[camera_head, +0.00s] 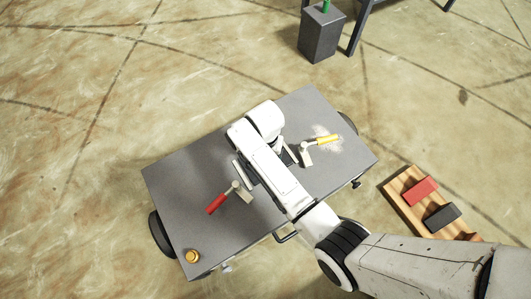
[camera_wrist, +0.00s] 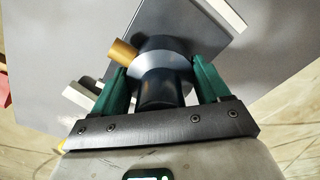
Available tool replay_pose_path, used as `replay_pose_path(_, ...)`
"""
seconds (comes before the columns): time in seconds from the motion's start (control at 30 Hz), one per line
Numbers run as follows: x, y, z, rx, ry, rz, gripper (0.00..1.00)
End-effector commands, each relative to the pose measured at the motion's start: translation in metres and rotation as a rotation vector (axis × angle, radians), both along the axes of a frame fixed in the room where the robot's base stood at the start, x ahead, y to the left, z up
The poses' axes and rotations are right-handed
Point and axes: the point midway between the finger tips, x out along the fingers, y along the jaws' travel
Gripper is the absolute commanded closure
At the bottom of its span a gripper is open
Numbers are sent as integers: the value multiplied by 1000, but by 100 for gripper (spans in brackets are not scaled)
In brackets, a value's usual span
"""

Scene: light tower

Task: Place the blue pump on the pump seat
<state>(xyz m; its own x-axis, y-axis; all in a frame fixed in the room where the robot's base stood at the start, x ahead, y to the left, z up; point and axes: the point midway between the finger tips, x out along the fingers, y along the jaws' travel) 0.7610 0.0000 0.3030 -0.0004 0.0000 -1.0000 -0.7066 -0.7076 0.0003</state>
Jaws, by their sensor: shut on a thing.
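The blue pump (camera_wrist: 160,88) is a dark blue, nearly black cylinder with a wider collar and a brass-coloured outlet (camera_wrist: 122,52) pointing up-left. My gripper (camera_wrist: 160,72) is shut on it, with one green finger on each side. The pump is over the grey cart top (camera_wrist: 180,15); I cannot tell whether it touches anything below. The pump seat is not clearly visible; my arm covers the middle of the cart in the head view. A pale bar (camera_head: 243,170) shows beside the arm. Pale blocks flank the pump in the wrist view (camera_wrist: 226,13).
The grey cart (camera_head: 175,185) carries a red-handled clamp (camera_head: 217,203), a yellow-handled clamp (camera_head: 326,139) by pale powder, and a yellow knob (camera_head: 192,256). A wooden tray (camera_head: 397,185) with red and dark blocks lies right. A grey box (camera_head: 320,38) stands behind.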

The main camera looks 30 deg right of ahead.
Motion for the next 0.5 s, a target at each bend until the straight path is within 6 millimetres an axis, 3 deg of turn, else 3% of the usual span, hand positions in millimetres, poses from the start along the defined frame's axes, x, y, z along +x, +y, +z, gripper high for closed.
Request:
replay_pose_path(0.13, 1, 0, -1, 0, -3, 0, 100)
replay_pose_path(0.17, 0, 0, -2, 0, 0, 0, 22)
replay_pose_path(0.4, 0, 0, -2, 0, 0, 0, 0)
replay_pose_path(0.5, 0, 0, -2, 0, 0, 0, 0)
